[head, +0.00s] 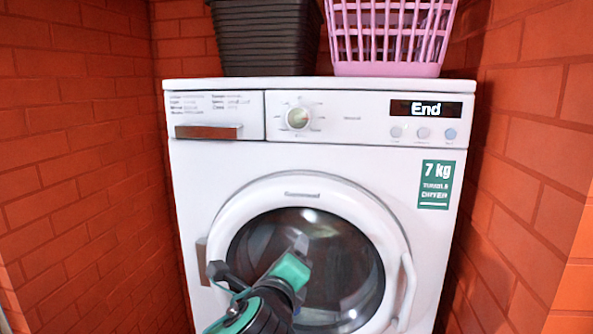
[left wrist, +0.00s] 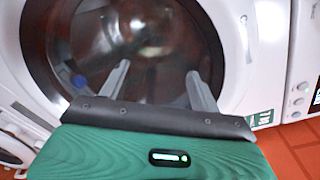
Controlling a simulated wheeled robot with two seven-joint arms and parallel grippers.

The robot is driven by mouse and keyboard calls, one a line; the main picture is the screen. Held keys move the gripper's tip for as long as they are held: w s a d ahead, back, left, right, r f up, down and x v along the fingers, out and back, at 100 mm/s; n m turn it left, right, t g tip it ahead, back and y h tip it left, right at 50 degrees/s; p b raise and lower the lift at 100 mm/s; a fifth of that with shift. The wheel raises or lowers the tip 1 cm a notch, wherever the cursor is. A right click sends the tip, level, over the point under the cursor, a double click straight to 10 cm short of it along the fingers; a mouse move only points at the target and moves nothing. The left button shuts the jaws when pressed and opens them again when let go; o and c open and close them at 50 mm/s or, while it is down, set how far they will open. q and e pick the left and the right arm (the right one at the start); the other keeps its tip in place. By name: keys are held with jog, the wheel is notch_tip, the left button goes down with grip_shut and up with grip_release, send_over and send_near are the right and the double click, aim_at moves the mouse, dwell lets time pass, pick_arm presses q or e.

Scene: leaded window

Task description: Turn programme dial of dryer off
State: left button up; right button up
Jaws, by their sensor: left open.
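The white dryer (head: 230,165) stands in a brick alcove, and its display (head: 425,109) reads "End". The programme dial (head: 298,118) is a round pale knob on the control panel, left of the display; nothing covers it. My left gripper (head: 300,246) is in front of the round door, below the dial and apart from it. In the left wrist view its two grey fingers (left wrist: 158,82) are spread, with nothing between them, before the dark door glass (left wrist: 110,40). The dial is not clearly visible in that view. My right gripper is in neither view.
A dark basket (head: 265,38) and a pink laundry basket (head: 390,40) stand on top of the dryer. Brick walls (head: 75,150) close in on both sides. The door handle (head: 407,290) juts out at the door's right. The space before the control panel is clear.

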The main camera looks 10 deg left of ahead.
pick_arm(q)
jog(key=s+r+m+t, duration=0.3)
jog(key=s+r+m, duration=0.1)
jog(key=r, duration=0.5)
jog(key=s+r+m+t, duration=0.2)
jog(key=s+r+m, duration=0.15)
jog(key=r, duration=0.55)
jog(key=p, duration=0.8)
send_near(298, 123)
jog(key=x, duration=0.7)
jog(key=shift+w+r, duration=0.2)
jog(key=shift+r, duration=0.1)
jog(key=shift+w+r, duration=0.1)
jog(key=shift+w, duration=0.4)
jog(key=c, duration=1)
jog(key=shift+o, duration=0.2)
